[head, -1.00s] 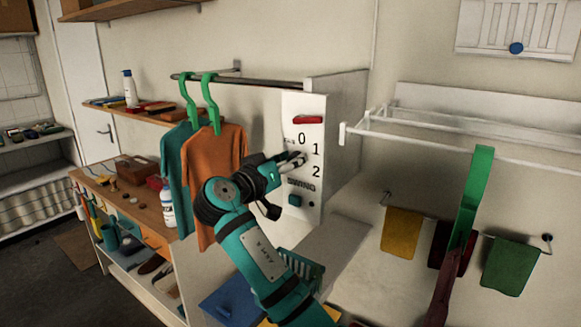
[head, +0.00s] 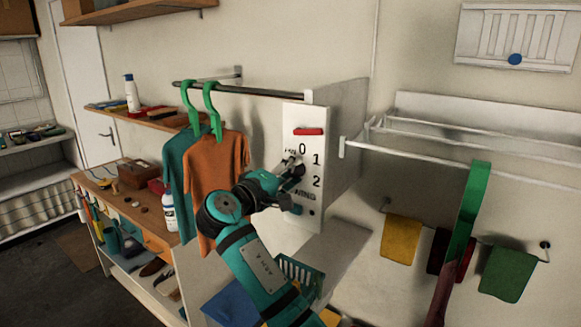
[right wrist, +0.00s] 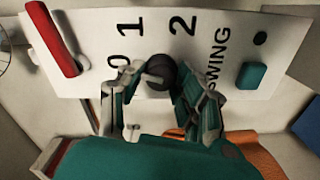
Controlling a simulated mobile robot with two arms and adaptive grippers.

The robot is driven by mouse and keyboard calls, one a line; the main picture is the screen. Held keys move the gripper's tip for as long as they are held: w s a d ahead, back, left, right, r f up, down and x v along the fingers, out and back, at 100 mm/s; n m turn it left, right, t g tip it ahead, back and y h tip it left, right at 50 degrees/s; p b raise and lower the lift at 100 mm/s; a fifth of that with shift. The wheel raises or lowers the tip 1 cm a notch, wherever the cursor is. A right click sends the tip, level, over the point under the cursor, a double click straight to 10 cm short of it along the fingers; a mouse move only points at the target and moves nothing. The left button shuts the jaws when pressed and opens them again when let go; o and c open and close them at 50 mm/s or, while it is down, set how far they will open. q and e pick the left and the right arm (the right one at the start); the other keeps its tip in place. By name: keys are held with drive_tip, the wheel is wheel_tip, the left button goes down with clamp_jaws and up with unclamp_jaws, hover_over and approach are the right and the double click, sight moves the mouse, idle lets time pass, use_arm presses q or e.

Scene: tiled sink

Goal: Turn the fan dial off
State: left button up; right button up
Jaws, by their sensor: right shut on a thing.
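A white control panel (head: 318,205) faces me on the end of the tall white unit, marked 0, 1 and 2 down its right side. In the right wrist view, a round black dial (right wrist: 160,72) sits on the panel (right wrist: 110,72) near the 1 and 2. My right gripper (right wrist: 160,78) is shut on the dial, one finger on each side. In the head view my right gripper (head: 293,168) covers most of the dial, and its pointing direction cannot be told. My left gripper is not in view.
A red bar (head: 309,132) is above the numbers. A teal button (right wrist: 251,76) is near the SWING label. Shirts on green hangers (head: 210,107) hang from a rail close left of my right arm. A white drying rack (head: 440,158) stands out at right.

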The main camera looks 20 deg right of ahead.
drive_tip(key=shift+r+n+p, duration=0.2)
drive_tip(key=shift+n+p, duration=0.65)
drive_tip(key=shift+n, duration=0.65)
drive_tip(key=o, duration=0.9)
drive_tip(key=shift+o, duration=1.2)
drive_tip(key=shift+w+f, duration=0.1)
drive_tip(key=shift+f, duration=0.1)
drive_tip(key=shift+a, duration=0.15)
drive_tip(key=v, duration=0.7)
drive_tip(key=shift+s, duration=0.2)
